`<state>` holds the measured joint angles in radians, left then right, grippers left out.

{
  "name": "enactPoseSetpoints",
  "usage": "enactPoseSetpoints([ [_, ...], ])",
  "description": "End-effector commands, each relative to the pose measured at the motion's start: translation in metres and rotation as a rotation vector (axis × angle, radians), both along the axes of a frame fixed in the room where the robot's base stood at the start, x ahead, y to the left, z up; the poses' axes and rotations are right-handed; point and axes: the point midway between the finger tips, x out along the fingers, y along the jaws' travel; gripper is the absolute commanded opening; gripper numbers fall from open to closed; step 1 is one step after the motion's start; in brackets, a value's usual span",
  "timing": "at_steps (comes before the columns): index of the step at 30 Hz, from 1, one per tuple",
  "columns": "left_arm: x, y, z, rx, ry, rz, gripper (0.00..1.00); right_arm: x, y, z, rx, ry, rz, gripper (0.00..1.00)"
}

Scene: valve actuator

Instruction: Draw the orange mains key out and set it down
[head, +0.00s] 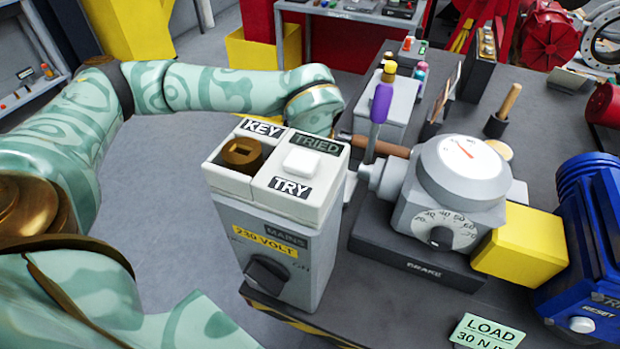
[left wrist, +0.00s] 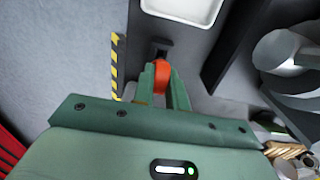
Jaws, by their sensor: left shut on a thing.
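The orange key (left wrist: 162,72) is between the fingertips of my left gripper (left wrist: 162,88) in the left wrist view. The gripper is shut on it, and a small dark part (left wrist: 162,46) shows just beyond the key. The mains box (head: 268,245) stands in the middle of the head view. Its brass key socket (head: 242,152) has an empty slot on top. In the head view my left arm reaches behind the box, which hides the gripper's fingers and the key. I cannot tell whether the key touches the dark surface below it. My right gripper is not in view.
A white tray (left wrist: 150,12) lies at the top of the left wrist view. A striped edge (left wrist: 117,62) runs left of the key. The brake with its dial (head: 465,165), a yellow block (head: 520,247) and a blue machine (head: 585,240) stand right of the mains box.

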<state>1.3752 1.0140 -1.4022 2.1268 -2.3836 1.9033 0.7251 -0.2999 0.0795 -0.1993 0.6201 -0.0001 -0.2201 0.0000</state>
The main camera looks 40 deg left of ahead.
Motion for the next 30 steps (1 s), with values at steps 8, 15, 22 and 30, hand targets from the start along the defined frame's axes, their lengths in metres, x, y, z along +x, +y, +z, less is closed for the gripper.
enactPoseSetpoints([
  [8,0.0,0.0,-0.004,0.0,0.0,0.0,0.0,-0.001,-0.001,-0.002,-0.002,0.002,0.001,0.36],
  [15,0.0,0.0,-0.01,0.0,0.0,0.0,0.0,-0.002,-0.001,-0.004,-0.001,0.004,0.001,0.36],
  [22,0.0,0.0,-0.015,-0.001,0.0,0.0,0.0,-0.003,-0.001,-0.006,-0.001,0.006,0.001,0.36],
  [30,0.0,0.0,-0.022,0.0,0.0,0.0,0.0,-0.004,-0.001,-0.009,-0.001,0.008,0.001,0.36],
])
